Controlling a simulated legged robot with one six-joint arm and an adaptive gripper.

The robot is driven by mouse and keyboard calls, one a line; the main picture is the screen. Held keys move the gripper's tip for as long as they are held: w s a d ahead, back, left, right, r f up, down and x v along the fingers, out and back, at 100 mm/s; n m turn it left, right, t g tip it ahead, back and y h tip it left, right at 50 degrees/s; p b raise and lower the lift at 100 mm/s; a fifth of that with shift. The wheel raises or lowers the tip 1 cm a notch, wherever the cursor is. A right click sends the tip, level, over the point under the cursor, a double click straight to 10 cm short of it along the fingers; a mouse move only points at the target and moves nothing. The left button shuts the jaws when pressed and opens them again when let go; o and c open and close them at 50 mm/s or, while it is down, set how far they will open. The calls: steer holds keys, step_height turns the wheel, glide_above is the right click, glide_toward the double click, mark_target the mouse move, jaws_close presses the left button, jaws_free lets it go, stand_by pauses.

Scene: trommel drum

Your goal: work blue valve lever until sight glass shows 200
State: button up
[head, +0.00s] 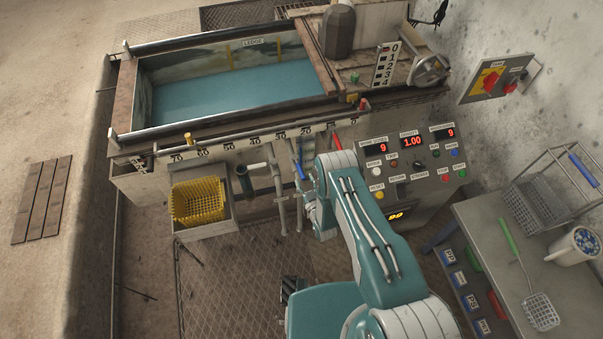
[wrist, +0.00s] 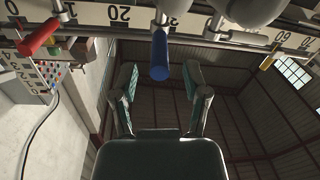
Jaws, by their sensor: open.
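The blue valve lever (head: 299,171) hangs below the tank's front scale rail in the head view. In the wrist view the blue lever (wrist: 160,55) points toward my gripper (wrist: 160,74). My gripper is open and empty, with one finger on each side of the lever's end. I cannot tell whether either finger touches it. In the head view my arm hides most of the gripper. No sight glass reading 200 can be made out; a board marked 0 to 4 (head: 385,65) stands at the tank's right.
A red lever (head: 338,141) is right of the blue one and a white-handled lever (head: 257,166) left of it. A yellow basket (head: 198,202) sits lower left. A control panel (head: 412,160) and a side table (head: 480,225) stand to the right.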

mark_target(302, 172)
steer(key=shift+x, duration=1.85)
steer(key=shift+c, duration=0.3)
jaws_close()
steer(key=shift+d, duration=0.1)
